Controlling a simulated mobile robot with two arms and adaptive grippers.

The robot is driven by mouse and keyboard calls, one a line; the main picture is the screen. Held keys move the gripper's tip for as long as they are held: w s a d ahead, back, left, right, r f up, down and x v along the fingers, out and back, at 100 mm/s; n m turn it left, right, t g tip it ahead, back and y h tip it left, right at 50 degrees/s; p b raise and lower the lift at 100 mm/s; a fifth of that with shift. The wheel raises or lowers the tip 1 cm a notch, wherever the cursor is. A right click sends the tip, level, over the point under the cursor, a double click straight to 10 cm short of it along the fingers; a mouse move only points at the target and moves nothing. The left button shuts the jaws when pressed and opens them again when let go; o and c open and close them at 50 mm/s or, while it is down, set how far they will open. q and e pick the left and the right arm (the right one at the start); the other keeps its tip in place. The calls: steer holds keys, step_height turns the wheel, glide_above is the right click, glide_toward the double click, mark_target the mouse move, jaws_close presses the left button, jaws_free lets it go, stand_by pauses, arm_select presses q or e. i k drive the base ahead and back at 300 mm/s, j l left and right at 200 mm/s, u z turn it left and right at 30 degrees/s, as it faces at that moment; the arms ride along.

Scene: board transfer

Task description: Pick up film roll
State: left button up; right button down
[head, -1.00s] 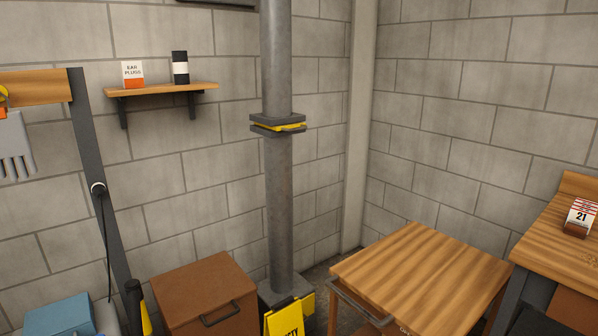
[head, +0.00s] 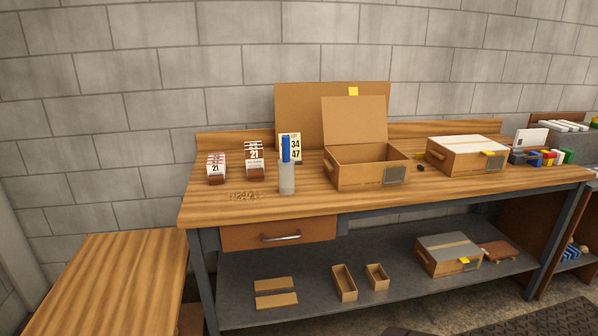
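An upright pale grey cylinder with a blue upper part, which looks like the film roll (head: 287,178), stands on the workbench (head: 330,203) left of the middle of the head view. It is near the bench's front edge, and nothing holds it. Behind it is a white card with the numbers 34 and 47 (head: 295,146), partly hidden by the blue part. Neither of my grippers is in view.
An open cardboard box (head: 350,176) stands right of the roll, and a closed box (head: 452,158) farther right. Two small calendars (head: 216,170) stand to the left. Brown bits (head: 245,196) lie beside the roll. A lower wooden table (head: 110,275) is at the left.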

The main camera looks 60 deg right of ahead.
mark_target(286, 166)
steer(key=z, duration=1.85)
steer(key=i+j, duration=0.05)
steer(key=i, duration=0.05)
